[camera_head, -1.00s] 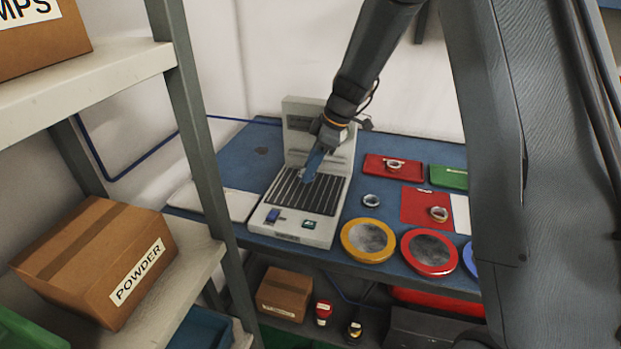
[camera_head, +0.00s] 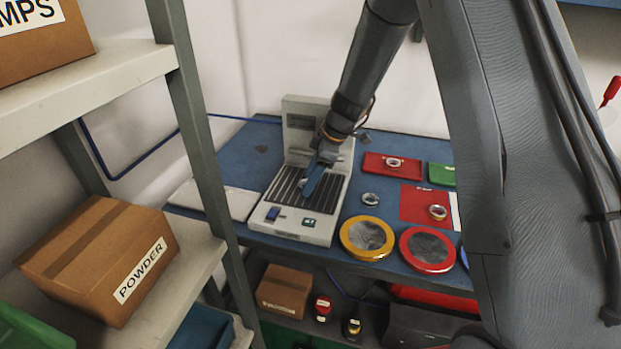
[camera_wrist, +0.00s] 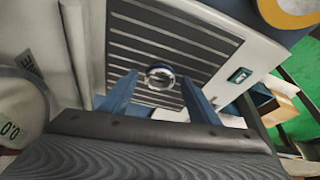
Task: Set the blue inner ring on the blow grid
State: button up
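The blow grid (camera_head: 331,192) is the dark slatted bed of the pale machine on the blue bench; it also fills the top of the wrist view (camera_wrist: 200,42). A small silvery ring (camera_wrist: 160,76) with a bluish tint appears on the slats, between and just beyond my fingertips. My gripper (camera_head: 309,191) is low over the grid, its blue fingers pointing down. In the wrist view, the fingers are apart with a gap on each side of the ring. The ring is not clearly visible in the head view.
Another ring (camera_head: 371,198) lies right of the machine. More rings sit on a red tray (camera_head: 375,167) and a red mat (camera_head: 413,197). Yellow-rimmed (camera_head: 350,251) and red-rimmed (camera_head: 408,259) round dishes stand at the front edge. A shelf post (camera_head: 195,120) rises at left.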

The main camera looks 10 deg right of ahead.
jog(key=shift+d+r, duration=0.15)
jog(key=shift+r, duration=0.35)
jog(key=w+b+v, duration=0.1)
jog(key=b+v, duration=0.2)
jog(key=v, duration=0.7)
jog(key=s+d+f+m+h, duration=0.1)
jog(key=s+d+m, duration=0.1)
jog(key=s+m, duration=0.3)
jog(key=s+d+f+m+h, duration=0.2)
jog(key=s+m, duration=0.3)
jog(key=s, duration=0.9)
jog(key=s+d+f+m+h, duration=0.1)
jog(key=s+d+m, duration=0.3)
jog(key=s, duration=0.5)
jog(key=shift+s+f+m, duration=0.15)
jog(key=shift+f+m, duration=0.2)
jog(key=shift+m, duration=0.55)
